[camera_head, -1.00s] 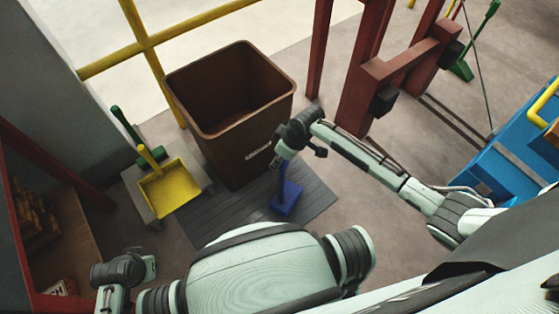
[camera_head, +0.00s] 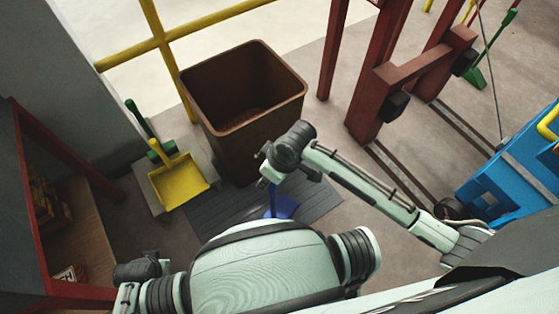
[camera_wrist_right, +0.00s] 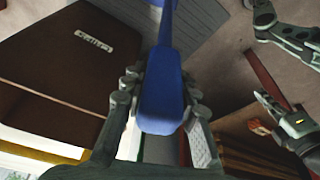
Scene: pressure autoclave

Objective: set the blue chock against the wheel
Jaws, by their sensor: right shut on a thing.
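The blue chock (camera_head: 282,207) shows over the grey ribbed mat in the head view, partly hidden by my own body. I cannot tell whether it touches the mat. My right gripper (camera_head: 268,177) is shut on its upright blue handle. In the right wrist view the blue handle (camera_wrist_right: 163,95) lies between the fingers of my right gripper (camera_wrist_right: 160,110). My left gripper (camera_head: 135,285) is low at the left, small and partly hidden; its finger opening is unclear. A dark round shape (camera_head: 450,208) beside the blue cart may be a wheel; I cannot tell.
A brown bin (camera_head: 240,150) stands just behind the chock. A yellow dustpan (camera_head: 180,182) and green brush lie left of it. A blue cart (camera_head: 500,180) stands at the right, near a red frame (camera_head: 365,90).

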